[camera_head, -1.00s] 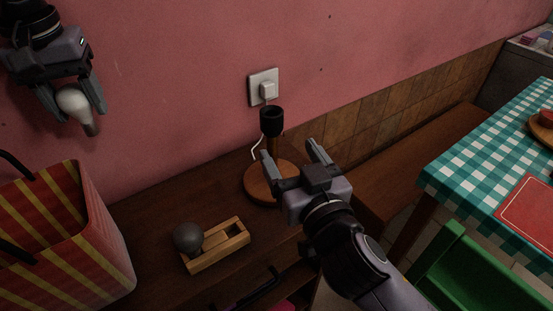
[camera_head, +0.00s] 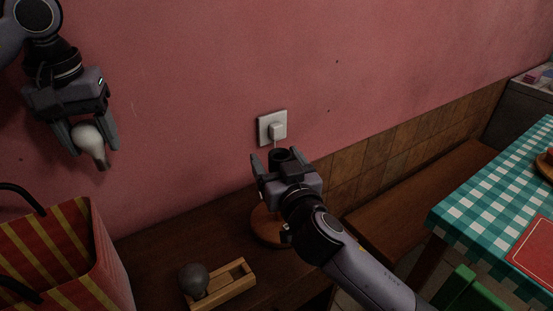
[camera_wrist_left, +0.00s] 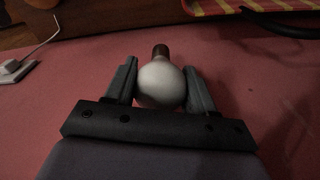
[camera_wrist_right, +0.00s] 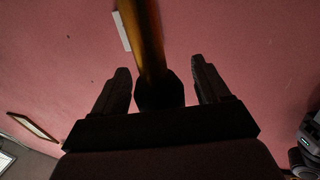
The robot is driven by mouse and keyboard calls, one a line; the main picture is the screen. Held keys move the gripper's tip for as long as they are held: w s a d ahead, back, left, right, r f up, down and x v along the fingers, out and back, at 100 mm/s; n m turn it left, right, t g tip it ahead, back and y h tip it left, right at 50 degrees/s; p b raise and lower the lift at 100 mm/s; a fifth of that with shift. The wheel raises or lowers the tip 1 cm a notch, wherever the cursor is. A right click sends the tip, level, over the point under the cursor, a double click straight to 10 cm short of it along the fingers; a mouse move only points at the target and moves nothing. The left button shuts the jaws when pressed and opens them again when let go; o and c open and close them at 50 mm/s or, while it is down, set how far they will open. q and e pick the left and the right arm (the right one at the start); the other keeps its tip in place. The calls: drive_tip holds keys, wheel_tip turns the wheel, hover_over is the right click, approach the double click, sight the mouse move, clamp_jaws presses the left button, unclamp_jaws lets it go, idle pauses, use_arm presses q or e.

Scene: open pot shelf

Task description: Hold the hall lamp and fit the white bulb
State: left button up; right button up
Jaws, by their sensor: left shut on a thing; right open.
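The hall lamp stands on the dark wooden bench, with a round wooden base (camera_head: 268,228) and a black socket (camera_head: 279,157) at its top. My right gripper (camera_head: 283,164) is open, its fingers on either side of the lamp near the socket. In the right wrist view the lamp's stem (camera_wrist_right: 146,45) and dark socket (camera_wrist_right: 158,92) lie between the open fingers, with gaps on both sides. My left gripper (camera_head: 92,146) is shut on the white bulb (camera_head: 88,139), high at the left, away from the lamp. In the left wrist view the bulb (camera_wrist_left: 161,84) points its dark base away from me.
A grey bulb (camera_head: 194,279) sits in a wooden holder (camera_head: 235,282) on the bench. A red-and-yellow striped bag (camera_head: 88,235) stands at the left. A wall outlet (camera_head: 272,127) is behind the lamp. A checkered table (camera_head: 480,205) and green chair (camera_head: 480,296) are at the right.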

drive_tip(key=shift+w, duration=0.2)
clamp_jaws()
idle(0.4)
drive_tip(key=shift+o, duration=0.5)
unclamp_jaws()
drive_tip(key=v, duration=1.2)
